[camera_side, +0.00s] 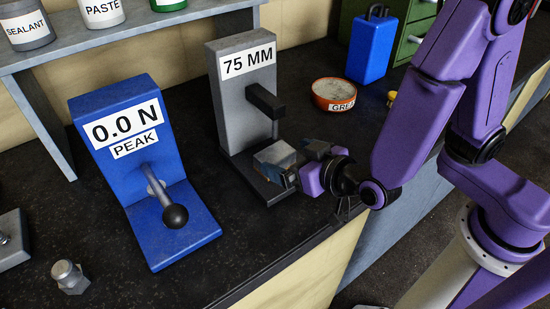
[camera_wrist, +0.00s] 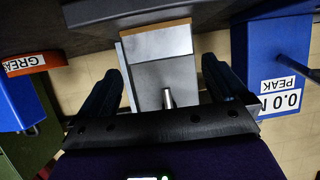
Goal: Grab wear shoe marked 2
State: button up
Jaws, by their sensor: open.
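My gripper (camera_side: 298,165) is low at the front of the grey gauge stand marked 75 MM (camera_side: 240,115). In the wrist view my gripper (camera_wrist: 159,68) has its dark fingers wide apart. A grey block (camera_wrist: 157,42) with a bright flat face and a tan strip along one edge shows between them, with gaps on both sides. A short metal pin shows nearer the palm. No mark 2 is readable, so I cannot confirm the wear shoe.
A blue stand reading 0.0 N PEAK (camera_side: 135,165) with a ball-ended lever is left of the gauge. A grease tin (camera_side: 334,93) and blue case (camera_side: 370,48) are behind right. A small metal part (camera_side: 69,277) lies front left. Bare counter lies between stands.

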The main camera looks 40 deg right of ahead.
aim_at(274, 152)
jog(key=shift+x, duration=2.75)
jog(key=c, duration=1.8)
jog(key=shift+a+r, duration=0.1)
